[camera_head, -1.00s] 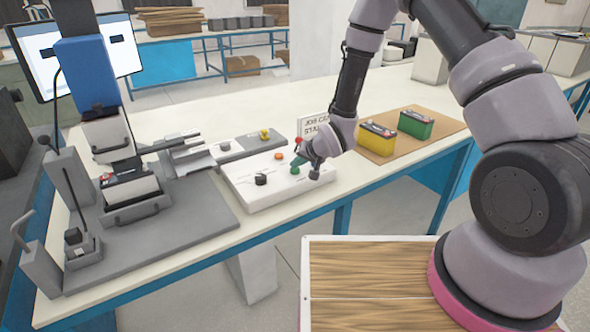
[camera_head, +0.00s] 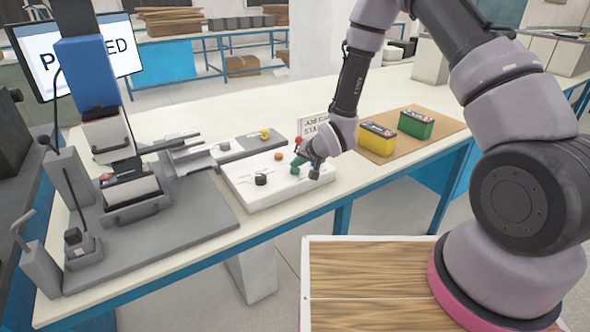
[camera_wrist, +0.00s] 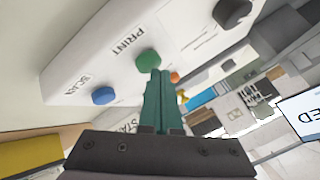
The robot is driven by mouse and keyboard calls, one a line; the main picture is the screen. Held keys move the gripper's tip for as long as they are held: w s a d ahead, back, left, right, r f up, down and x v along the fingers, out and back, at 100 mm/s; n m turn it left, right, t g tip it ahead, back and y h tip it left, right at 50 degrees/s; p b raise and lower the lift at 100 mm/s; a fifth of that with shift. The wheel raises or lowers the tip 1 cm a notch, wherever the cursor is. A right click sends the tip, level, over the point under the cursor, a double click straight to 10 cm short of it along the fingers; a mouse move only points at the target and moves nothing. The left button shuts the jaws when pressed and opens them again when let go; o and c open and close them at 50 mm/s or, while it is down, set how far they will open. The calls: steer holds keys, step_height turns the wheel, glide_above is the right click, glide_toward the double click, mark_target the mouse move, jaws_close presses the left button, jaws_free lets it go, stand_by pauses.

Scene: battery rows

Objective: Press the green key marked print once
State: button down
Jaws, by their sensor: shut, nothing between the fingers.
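The green key (camera_wrist: 148,61) beside the word PRINT sits on a white control box (camera_head: 262,203), which also shows in the wrist view (camera_wrist: 85,55). My gripper (camera_wrist: 158,75) is shut and empty, its green fingertips together right at the key and covering its lower edge. I cannot tell whether they touch it. In the head view my gripper (camera_head: 296,166) is over the right part of the box, and the key cannot be made out there. The monitor (camera_head: 38,62) shows large letters, P at the start and ED at the end, the middle hidden by the press column.
A blue key (camera_wrist: 103,95) marked SCAN, a dark knob (camera_wrist: 232,12) and an orange button (camera_wrist: 175,77) are near the green key. A yellow battery (camera_head: 377,139) and a green battery (camera_head: 416,123) stand on a brown mat right of the box. The press (camera_head: 120,180) stands left.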

mark_target(297, 171)
steer(key=shift+r, duration=0.55)
steer(key=shift+r, duration=2.55)
